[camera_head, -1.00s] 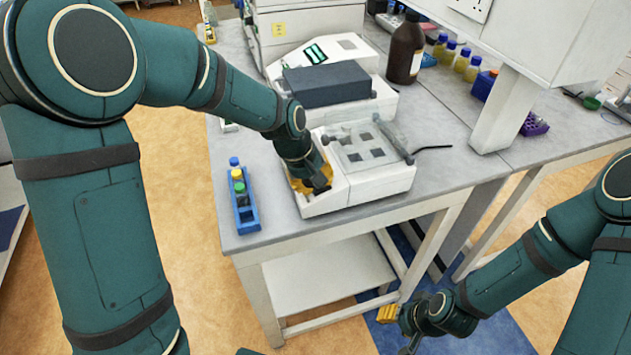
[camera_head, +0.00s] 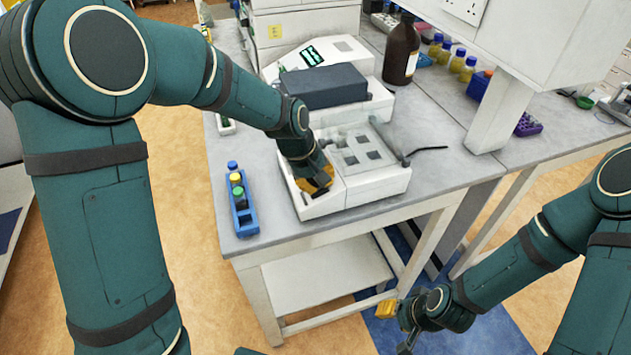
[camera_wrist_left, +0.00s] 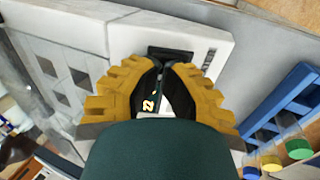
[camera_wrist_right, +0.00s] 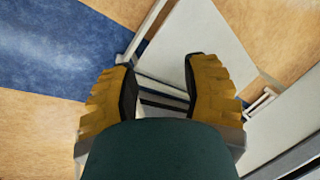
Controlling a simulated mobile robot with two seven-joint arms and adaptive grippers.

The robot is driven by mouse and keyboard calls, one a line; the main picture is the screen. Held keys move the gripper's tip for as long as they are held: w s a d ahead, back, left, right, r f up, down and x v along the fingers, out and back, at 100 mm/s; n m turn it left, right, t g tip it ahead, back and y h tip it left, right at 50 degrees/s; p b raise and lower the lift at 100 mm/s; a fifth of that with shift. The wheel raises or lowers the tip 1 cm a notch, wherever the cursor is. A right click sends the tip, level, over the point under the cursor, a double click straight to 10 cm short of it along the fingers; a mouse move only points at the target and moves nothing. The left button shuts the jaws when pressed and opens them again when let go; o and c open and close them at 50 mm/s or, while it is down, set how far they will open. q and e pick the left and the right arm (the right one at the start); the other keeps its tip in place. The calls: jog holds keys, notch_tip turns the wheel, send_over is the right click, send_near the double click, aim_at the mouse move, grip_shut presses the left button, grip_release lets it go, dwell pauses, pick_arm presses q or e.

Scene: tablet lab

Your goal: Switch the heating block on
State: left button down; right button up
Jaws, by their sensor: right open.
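The heating block (camera_head: 378,187) is a white unit with a clear lid and dark square wells at the front of the bench. My left gripper (camera_head: 322,190) points down at its left front part, covering most of the panel there. In the left wrist view, my left gripper (camera_wrist_left: 161,64) has its fingertips together, with nothing seen held. A black rectangular recess (camera_wrist_left: 173,52) in the white casing lies just beyond the tips. A small lit display (camera_wrist_left: 149,103) shows between the fingers. Whether the tips touch the casing is unclear. My right gripper (camera_wrist_right: 160,75) is open and empty, low beside the bench.
A blue tube rack (camera_head: 245,219) with coloured caps stands left of the block. Behind it is a white device with a dark top (camera_head: 323,86). A brown bottle (camera_head: 401,50) stands further back. A white pillar (camera_head: 502,112) rises at right.

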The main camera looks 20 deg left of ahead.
pick_arm(q)
jog(key=p+v, duration=0.2)
jog(key=v, duration=0.1)
jog(key=shift+s+a+r, duration=0.15)
jog(key=shift+a+r, duration=0.1)
jog(key=shift+r, duration=0.05)
jog(key=a+p+v, duration=0.1)
jog(key=v, duration=0.8)
jog(key=shift+s, duration=0.35)
pick_arm(e)
notch_tip(320, 180, up, 4)
jog(key=shift+f+t, duration=0.1)
jog(key=shift+t, duration=0.2)
